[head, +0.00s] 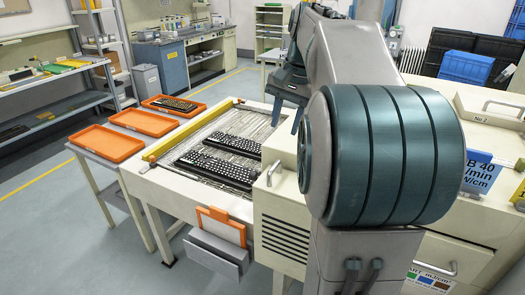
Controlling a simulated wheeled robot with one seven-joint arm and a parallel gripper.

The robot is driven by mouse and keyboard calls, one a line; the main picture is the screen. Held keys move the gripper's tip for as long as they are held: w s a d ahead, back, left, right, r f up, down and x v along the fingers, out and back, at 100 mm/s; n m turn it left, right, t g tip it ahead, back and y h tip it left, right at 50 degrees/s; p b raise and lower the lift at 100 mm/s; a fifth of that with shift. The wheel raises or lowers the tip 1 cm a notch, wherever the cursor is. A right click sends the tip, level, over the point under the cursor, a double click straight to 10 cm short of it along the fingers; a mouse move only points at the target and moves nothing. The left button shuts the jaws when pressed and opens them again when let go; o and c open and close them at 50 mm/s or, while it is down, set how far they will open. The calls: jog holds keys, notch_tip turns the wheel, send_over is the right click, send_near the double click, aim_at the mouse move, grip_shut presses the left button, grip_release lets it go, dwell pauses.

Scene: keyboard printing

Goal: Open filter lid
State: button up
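My arm fills the middle and right of the head view. No part is clearly marked as the filter lid. A cream cover with a metal handle marked "No 2" (493,106) lies at the right and looks closed. Another handle (273,173) stands on the cream housing left of my arm. An orange-framed panel (221,226) stands in a grey holder on the machine's front.
Black keyboards (217,168) lie on the machine's conveyor bed (170,172). Orange trays (142,122) stand on a side table at the left, one with a keyboard. Blue crates (466,67) stand at the back right. The left floor is clear.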

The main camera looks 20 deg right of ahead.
aim_at(275, 166)
jog(key=shift+m, duration=0.3)
jog(key=w+f, duration=0.1)
jog(key=f, duration=0.7)
jog(key=w+f, duration=0.1)
jog(key=f, duration=0.3)
jog(key=shift+w+a+f+p, duration=0.3)
jog(key=shift+p, duration=0.05)
